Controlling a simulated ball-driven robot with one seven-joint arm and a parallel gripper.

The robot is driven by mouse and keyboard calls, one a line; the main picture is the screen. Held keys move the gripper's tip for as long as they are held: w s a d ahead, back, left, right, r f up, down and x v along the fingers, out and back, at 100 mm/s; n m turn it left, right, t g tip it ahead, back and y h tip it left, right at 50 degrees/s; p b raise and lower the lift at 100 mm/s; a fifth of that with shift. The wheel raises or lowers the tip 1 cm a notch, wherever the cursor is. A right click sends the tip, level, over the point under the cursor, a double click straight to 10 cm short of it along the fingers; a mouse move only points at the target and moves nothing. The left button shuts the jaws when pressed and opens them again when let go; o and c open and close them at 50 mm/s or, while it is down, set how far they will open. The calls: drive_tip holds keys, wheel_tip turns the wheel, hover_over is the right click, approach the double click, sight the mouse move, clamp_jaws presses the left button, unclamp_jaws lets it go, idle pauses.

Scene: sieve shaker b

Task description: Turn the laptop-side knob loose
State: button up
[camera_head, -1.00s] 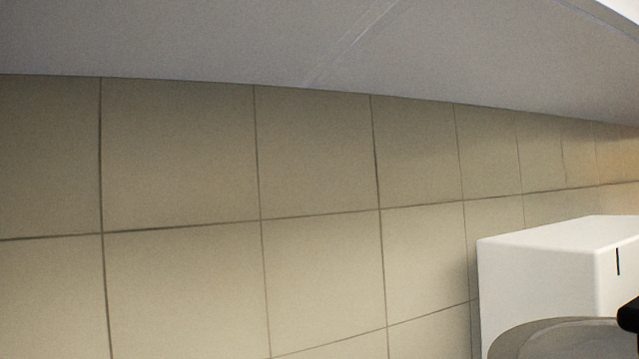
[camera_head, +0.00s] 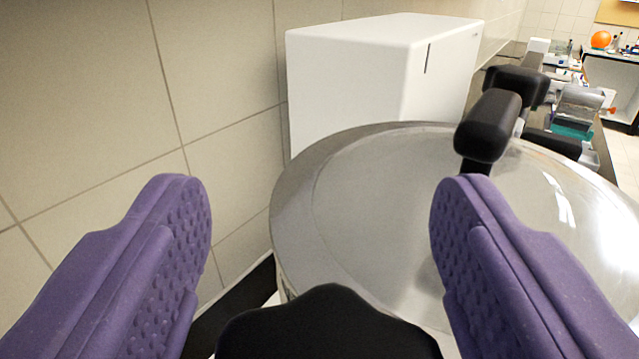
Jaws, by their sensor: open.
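The sieve shaker's round clear-and-grey top (camera_head: 385,185) fills the middle right. A dark knob (camera_head: 487,125) stands at its upper side, just beyond my right fingertip in the picture. A second dark knob or clamp part (camera_head: 515,82) shows behind it. My gripper (camera_head: 320,205) is open, its purple ridged fingers wide apart, with nothing between the tips but the view of the shaker top. A black rounded shape (camera_head: 328,325) is at the bottom centre; I cannot tell if it is a knob or part of me. No laptop is visible, so which knob is laptop-side is unclear.
A white box-shaped device (camera_head: 350,85) stands behind the shaker against the tiled wall (camera_head: 90,90). Cluttered benches with a teal tray (camera_head: 572,130) and an orange ball (camera_head: 600,39) lie at the far right. Open space lies over the shaker top.

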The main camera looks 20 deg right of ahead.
drive_tip(key=c, duration=1)
drive_tip(key=shift+o, duration=0.2)
